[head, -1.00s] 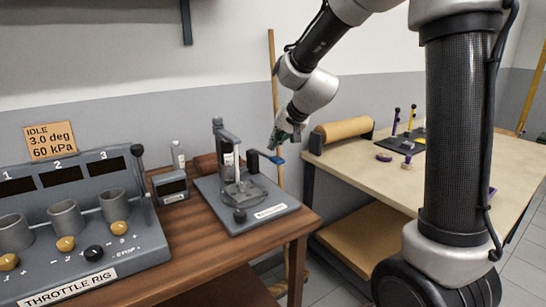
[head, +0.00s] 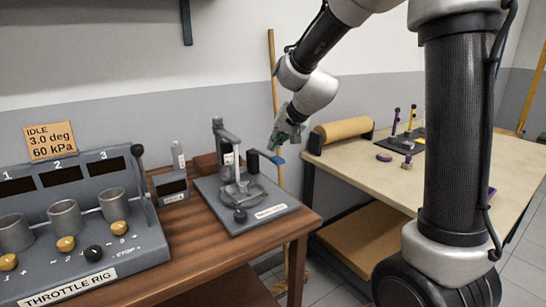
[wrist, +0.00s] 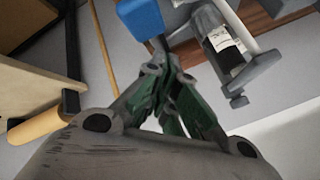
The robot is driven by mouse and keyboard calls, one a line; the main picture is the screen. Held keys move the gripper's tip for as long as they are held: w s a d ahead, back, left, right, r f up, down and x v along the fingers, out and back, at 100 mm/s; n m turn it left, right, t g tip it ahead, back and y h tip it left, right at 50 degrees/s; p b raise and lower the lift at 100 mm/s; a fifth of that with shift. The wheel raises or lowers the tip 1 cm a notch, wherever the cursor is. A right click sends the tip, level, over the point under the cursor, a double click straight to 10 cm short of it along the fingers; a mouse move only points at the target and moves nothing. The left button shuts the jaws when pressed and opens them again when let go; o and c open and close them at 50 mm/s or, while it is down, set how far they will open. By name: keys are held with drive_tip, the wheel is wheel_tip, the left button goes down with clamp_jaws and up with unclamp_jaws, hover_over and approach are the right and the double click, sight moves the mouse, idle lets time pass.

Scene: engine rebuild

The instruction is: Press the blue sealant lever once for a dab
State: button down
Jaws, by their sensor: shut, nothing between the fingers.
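The blue sealant lever (head: 277,160) sticks out to the right from the grey dispenser stand (head: 225,145) on the wooden bench. In the wrist view its blue end (wrist: 140,18) shows at the top, just past my fingertips. My gripper (head: 273,147) is shut and empty, pointing down just above the lever's blue end. In the wrist view the green-padded fingers (wrist: 162,60) meet close to the lever's arm. I cannot tell whether they touch it. A labelled cartridge (wrist: 222,42) sits in the stand.
The throttle rig (head: 75,225) stands on the left of the wooden bench (head: 200,245), with a small grey box (head: 170,188) beside it. A pale worktable (head: 430,185) with a brown roll (head: 343,132) stands to the right, across a gap.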

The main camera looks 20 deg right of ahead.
idle(0.5)
drive_tip(key=shift+f, duration=0.4)
drive_tip(key=shift+s+f, duration=0.2)
drive_tip(key=shift+f, duration=1.25)
idle(1.2)
idle(0.5)
drive_tip(key=shift+w+r, duration=0.2)
drive_tip(key=shift+r, duration=1.7)
drive_tip(key=shift+r, duration=0.1)
drive_tip(key=shift+w+r, duration=0.2)
drive_tip(key=shift+r, duration=2.2)
